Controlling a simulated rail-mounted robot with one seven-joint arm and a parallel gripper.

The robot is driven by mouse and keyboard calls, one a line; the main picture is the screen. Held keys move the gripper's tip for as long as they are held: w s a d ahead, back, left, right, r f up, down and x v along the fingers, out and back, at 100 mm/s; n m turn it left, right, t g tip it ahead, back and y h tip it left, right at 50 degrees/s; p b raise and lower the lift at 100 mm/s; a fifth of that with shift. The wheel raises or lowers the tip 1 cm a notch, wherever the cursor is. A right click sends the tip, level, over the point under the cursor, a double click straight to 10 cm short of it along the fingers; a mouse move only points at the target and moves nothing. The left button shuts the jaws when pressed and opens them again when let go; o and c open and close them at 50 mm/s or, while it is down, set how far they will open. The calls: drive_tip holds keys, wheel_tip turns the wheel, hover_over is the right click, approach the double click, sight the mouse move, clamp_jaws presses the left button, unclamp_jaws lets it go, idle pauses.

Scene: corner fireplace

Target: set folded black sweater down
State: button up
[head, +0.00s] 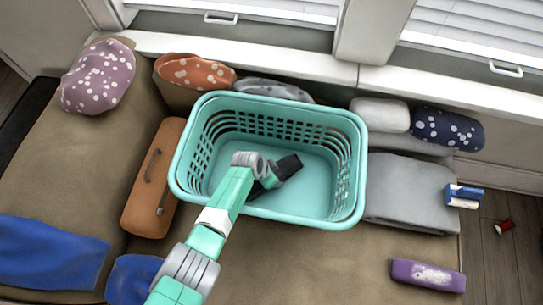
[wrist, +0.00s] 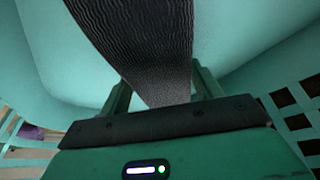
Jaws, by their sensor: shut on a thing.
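The folded black sweater (head: 288,166) is a small dark piece inside the teal laundry basket (head: 358,190). In the wrist view, the sweater (wrist: 140,40) shows as a ribbed dark strip running up from between the fingers. My gripper (head: 266,181) reaches down into the basket and is shut on the sweater; its fingers (wrist: 160,95) flank the cloth in the wrist view. Part of the sweater is hidden behind my gripper. I cannot tell whether it touches the basket floor.
The basket stands on a brown bench. A brown case (head: 153,185) lies to its left, a folded grey cloth (head: 410,192) to its right, and rolled cushions (head: 195,72) behind. A purple package (head: 428,275) lies front right. The bench in front of the basket is mostly clear.

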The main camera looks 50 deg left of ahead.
drive_tip(key=shift+f, duration=0.2)
drive_tip(key=o, duration=1.2)
drive_tip(key=p+v, duration=0.4)
drive_tip(key=v, duration=0.1)
drive_tip(key=p+v, duration=0.4)
drive_tip(key=v, duration=0.2)
drive_tip(key=shift+w+d+r+p, duration=0.1)
drive_tip(key=shift+w+r+p, duration=0.05)
drive_tip(key=shift+r+p, duration=0.2)
drive_tip(key=shift+s+r, duration=0.3)
drive_tip(key=shift+r, duration=0.1)
drive_tip(key=shift+w, duration=0.1)
